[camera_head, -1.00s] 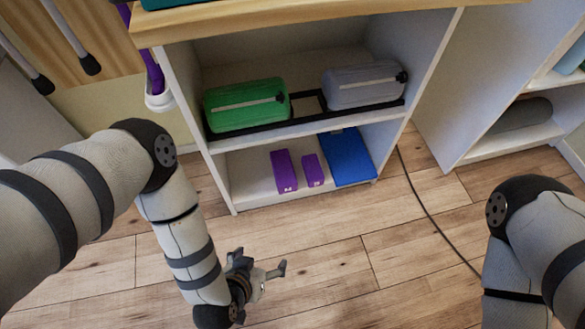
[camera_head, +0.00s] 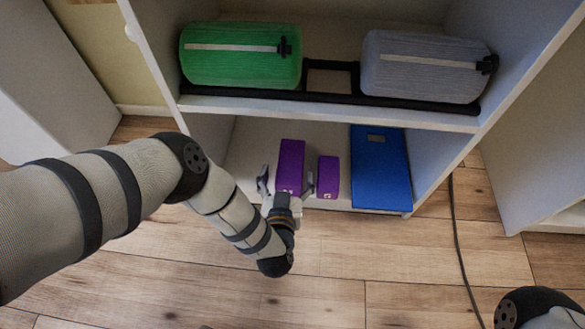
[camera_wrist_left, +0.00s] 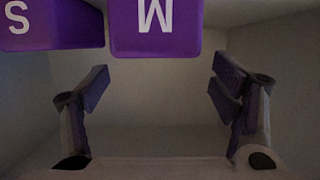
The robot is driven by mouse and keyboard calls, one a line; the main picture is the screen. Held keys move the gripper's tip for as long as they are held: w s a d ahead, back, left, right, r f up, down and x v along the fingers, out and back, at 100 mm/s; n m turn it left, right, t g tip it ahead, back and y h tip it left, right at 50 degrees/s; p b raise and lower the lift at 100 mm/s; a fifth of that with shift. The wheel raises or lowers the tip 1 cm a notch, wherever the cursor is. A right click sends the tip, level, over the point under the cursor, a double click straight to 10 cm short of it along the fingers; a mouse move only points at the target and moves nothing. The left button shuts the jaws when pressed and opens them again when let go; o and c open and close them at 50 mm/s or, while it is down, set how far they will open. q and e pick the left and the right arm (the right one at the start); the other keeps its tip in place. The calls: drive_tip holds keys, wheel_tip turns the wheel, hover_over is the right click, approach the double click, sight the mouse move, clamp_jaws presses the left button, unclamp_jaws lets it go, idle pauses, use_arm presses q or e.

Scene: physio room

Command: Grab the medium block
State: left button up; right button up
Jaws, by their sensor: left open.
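The medium block (camera_head: 291,164) is the larger purple block on the bottom shelf; the wrist view shows it upside down with its letter M (camera_wrist_left: 155,27). My left gripper (camera_head: 286,183) is open at the shelf's front. In the head view its two fingers stand either side of the medium block's near end. In the wrist view the fingers (camera_wrist_left: 161,85) are spread wide, with the block at the top edge, not visibly gripped. My right gripper is out of view.
The small purple block (camera_head: 328,177), marked S in the wrist view (camera_wrist_left: 50,25), stands close beside the medium one. A blue block (camera_head: 381,170) lies to its right. A green roll (camera_head: 240,55) and a grey roll (camera_head: 424,66) rest on the shelf above.

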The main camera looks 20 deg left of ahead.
sight(290, 168)
use_arm(q)
drive_tip(key=b+x, duration=0.1)
drive_tip(key=x, duration=0.1)
drive_tip(key=f+b+x, duration=0.1)
drive_tip(key=b+x, duration=0.1)
drive_tip(key=shift+w+f, duration=0.1)
drive_tip(key=shift+w, duration=0.4)
drive_tip(key=c, duration=1.3)
